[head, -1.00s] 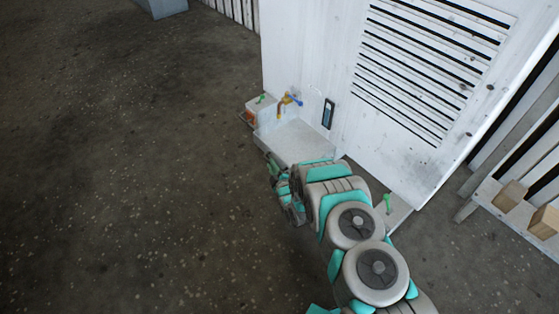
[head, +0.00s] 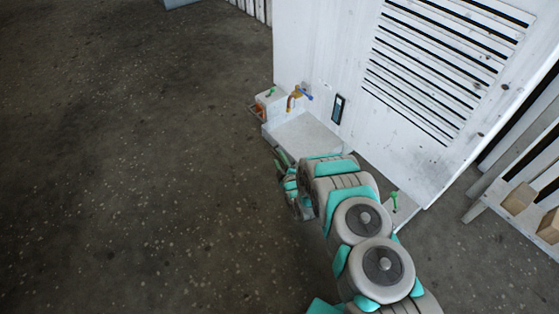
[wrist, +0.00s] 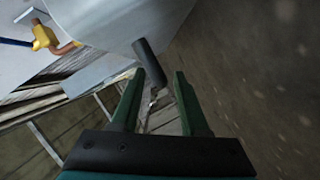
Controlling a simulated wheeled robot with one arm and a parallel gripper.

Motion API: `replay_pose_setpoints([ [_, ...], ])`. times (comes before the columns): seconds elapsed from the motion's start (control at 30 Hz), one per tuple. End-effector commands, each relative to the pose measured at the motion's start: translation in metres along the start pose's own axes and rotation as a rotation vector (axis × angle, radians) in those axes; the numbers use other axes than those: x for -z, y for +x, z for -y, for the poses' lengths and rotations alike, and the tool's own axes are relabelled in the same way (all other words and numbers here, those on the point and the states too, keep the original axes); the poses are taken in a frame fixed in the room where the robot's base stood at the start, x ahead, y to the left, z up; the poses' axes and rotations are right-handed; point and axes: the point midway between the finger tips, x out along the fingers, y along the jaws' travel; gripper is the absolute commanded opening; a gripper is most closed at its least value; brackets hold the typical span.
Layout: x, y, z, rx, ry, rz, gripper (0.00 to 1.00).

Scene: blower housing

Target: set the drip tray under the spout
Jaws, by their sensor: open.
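The brass spout (head: 293,97) with a blue handle sticks out of the white housing; it also shows at the upper left of the wrist view (wrist: 45,38). A pale, shallow tray (head: 304,131), which looks like the drip tray, is below the spout against the housing. In the wrist view its pale body (wrist: 125,20) fills the top, and a dark round handle (wrist: 148,62) points toward me. My gripper (wrist: 159,75) is open, with the handle's end between or just beyond its fingertips; contact is unclear. In the head view my gripper (head: 281,158) is partly hidden by my arm, near the tray's front edge.
The white housing (head: 330,50) with louvres stands behind. A small box (head: 268,101) with a green part is left of the spout. Another green part (head: 395,200) stands on a ledge at the right. A bench with wooden blocks (head: 518,198) is far right. The floor at left is clear.

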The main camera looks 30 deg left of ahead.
Motion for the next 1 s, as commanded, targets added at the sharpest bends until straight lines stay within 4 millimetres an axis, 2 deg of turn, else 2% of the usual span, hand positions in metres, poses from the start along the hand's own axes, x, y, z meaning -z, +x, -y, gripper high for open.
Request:
replay_pose_setpoints([
  [0.27,0.0,-0.021,-0.001,0.0,0.002,0.001,0.45],
  [0.63,0.0,-0.07,0.001,0.002,0.001,0.001,0.45],
  [1.0,0.0,-0.076,0.0,0.0,0.0,0.0,0.45],
])
